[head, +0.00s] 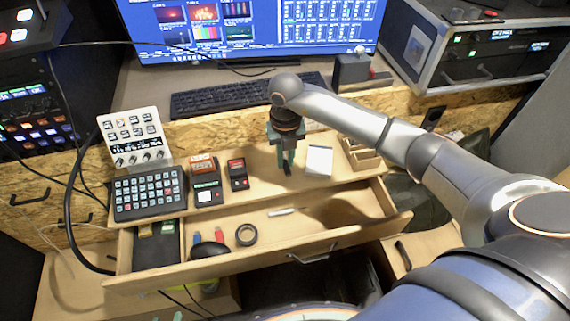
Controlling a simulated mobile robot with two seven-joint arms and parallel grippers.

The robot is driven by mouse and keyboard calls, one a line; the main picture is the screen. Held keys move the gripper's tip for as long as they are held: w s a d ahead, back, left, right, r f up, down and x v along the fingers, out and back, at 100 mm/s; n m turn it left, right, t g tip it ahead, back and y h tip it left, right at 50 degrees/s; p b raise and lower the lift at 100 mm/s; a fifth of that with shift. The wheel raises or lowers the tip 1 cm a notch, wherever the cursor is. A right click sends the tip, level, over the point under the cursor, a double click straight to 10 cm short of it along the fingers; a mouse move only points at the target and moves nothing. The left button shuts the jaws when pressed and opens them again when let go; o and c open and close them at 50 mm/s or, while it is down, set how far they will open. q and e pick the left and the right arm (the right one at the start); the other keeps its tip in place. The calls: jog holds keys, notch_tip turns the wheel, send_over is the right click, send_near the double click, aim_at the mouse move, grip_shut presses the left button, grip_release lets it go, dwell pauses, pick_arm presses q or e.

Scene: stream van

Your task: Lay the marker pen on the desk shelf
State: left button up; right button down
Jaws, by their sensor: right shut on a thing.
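My right gripper (287,165) points down over the desk shelf (258,178), between the small card readers and a white card or pad. It is shut on a slim dark thing, which looks like the marker pen (287,170); the fingers hide most of it. Its lower end is close to the shelf surface; I cannot tell whether it touches. My left gripper is not in view.
Below the shelf an open drawer (335,239) holds a tape roll (246,235), a dark mouse-like thing (209,250) and a short pale stick (283,212). A white pad (319,161) and wooden tray (361,155) stand right of the gripper, card readers (207,184) left.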

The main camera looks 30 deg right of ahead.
aim_at(285, 161)
jog(key=shift+w+d+f, duration=0.1)
jog(key=shift+w+f, duration=0.2)
jog(key=shift+f, duration=0.15)
jog(key=shift+f+p, duration=0.35)
jog(key=shift+f, duration=1.15)
jog(key=shift+f, duration=0.15)
jog(key=c, duration=0.8)
grip_release()
jog(key=shift+c, duration=0.2)
notch_tip(285, 161, up, 12)
jog(key=shift+r+b, duration=0.2)
jog(key=shift+b, duration=0.35)
